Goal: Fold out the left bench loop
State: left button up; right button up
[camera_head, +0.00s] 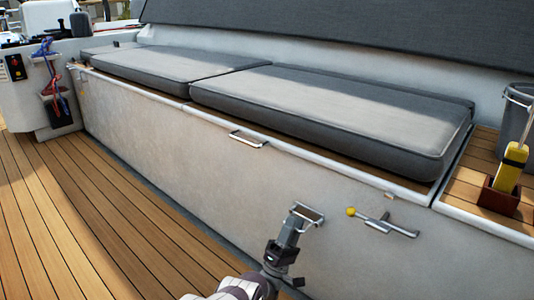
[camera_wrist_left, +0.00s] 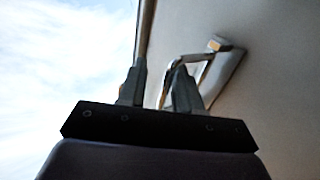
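A metal bench loop (camera_head: 311,221) stands out from the pale front wall of the bench, low in the middle of the head view. In the left wrist view the loop (camera_wrist_left: 205,70) shows as a bright metal frame against the wall. My left gripper (camera_head: 294,222) is right at the loop, coming from below. In the left wrist view its two dark fingers (camera_wrist_left: 160,82) stand apart. A thin bar of the loop shows between them, and the right finger hides part of the frame. I cannot tell whether the fingers touch it. My right gripper is out of view.
A metal handle (camera_head: 249,139) sits higher on the bench front. A lever with a yellow knob (camera_head: 351,212) is right of my gripper. Grey cushions (camera_head: 330,110) cover the bench. A bucket (camera_head: 517,115) stands at the right. The wooden deck (camera_head: 70,220) is clear.

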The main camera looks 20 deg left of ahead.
pick_arm(q)
jog(key=r+g+y, duration=0.1)
jog(key=r+g, duration=0.1)
jog(key=shift+w+g, duration=0.15)
jog(key=shift+g, duration=0.15)
jog(key=w+r+g+y+p, duration=0.1)
jog(key=g+p, duration=0.1)
jog(key=g, duration=0.1)
jog(key=w+d+r+g+y+p, duration=0.1)
jog(key=g+p, duration=0.1)
jog(key=g, duration=0.1)
jog(key=w+r+g+y+p, duration=0.1)
jog(key=r+g+p, duration=0.1)
jog(key=g+p, duration=0.1)
jog(key=shift+w+d+r+g, duration=0.1)
jog(key=shift+w+d+g, duration=0.1)
jog(key=shift+w+g, duration=0.1)
jog(key=shift+s+a+r+g+y+p, duration=0.15)
jog(key=shift+s+g+y+p, duration=0.25)
jog(key=shift+p, duration=0.35)
jog(key=p+v, duration=0.8)
jog(key=v, duration=0.4)
notch_tip(320, 180, up, 18)
jog(key=s+m+g+y+p, duration=0.2)
jog(key=m+g+y+p, duration=0.2)
jog(key=p, duration=1.3)
jog(key=shift+a+m, duration=0.4)
